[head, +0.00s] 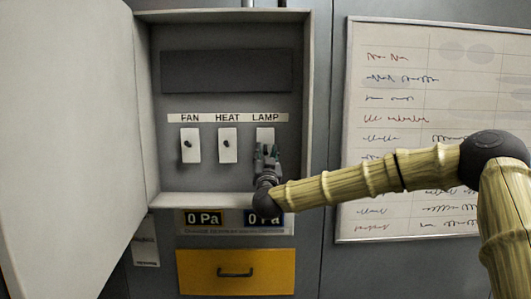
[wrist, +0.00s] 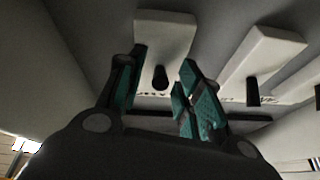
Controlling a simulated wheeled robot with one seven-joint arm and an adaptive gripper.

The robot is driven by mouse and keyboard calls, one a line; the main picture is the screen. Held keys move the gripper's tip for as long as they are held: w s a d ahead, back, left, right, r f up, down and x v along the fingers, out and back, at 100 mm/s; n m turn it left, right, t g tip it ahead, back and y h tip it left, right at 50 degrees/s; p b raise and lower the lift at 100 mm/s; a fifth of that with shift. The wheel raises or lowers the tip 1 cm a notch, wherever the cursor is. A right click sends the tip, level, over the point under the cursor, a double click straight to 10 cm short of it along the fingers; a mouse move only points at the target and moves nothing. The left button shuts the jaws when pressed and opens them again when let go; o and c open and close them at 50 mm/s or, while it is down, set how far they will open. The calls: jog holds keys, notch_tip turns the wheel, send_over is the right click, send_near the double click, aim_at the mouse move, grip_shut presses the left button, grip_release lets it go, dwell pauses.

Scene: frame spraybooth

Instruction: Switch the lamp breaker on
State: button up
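The lamp breaker is a white plate (head: 265,134) under the LAMP label, rightmost of three in the open cabinet. My gripper (head: 267,150) is in front of its lower part and hides much of its lever in the head view. In the wrist view the lamp breaker's plate (wrist: 165,32) is ahead, with its dark lever (wrist: 160,77) showing between the two teal-padded fingers of my gripper (wrist: 163,62). The fingers are apart, with a gap on both sides of the lever. I cannot tell whether the lever is up or down.
The FAN breaker (head: 190,153) and HEAT breaker (head: 228,153) stand to the left. The open cabinet door (head: 65,150) fills the left side. Below are 0 Pa displays (head: 204,218) and a yellow drawer (head: 236,285). A whiteboard (head: 400,60) hangs at right, behind my arm.

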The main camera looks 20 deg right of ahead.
aim_at(266, 146)
grip_shut()
jog(key=shift+r, duration=0.1)
dwell(0.3)
jog(key=shift+s+a+r+g+y, duration=0.15)
jog(key=shift+r+g+y, duration=0.4)
jog(key=shift+g, duration=0.75)
jog(key=shift+s+r+g+p, duration=0.1)
jog(key=shift+r+g+p, duration=0.4)
jog(key=shift+g, duration=0.7)
jog(key=shift+r+g+y, duration=0.2)
jog(key=shift+g+y, duration=0.1)
jog(key=shift+g, duration=0.45)
jog(key=shift+r+g+y, duration=0.2)
jog(key=shift+g+y, duration=0.05)
jog(key=shift+g, duration=0.5)
jog(key=shift+w+r+g, duration=0.1)
jog(key=shift+w+g, duration=0.1)
jog(key=shift+g, duration=0.7)
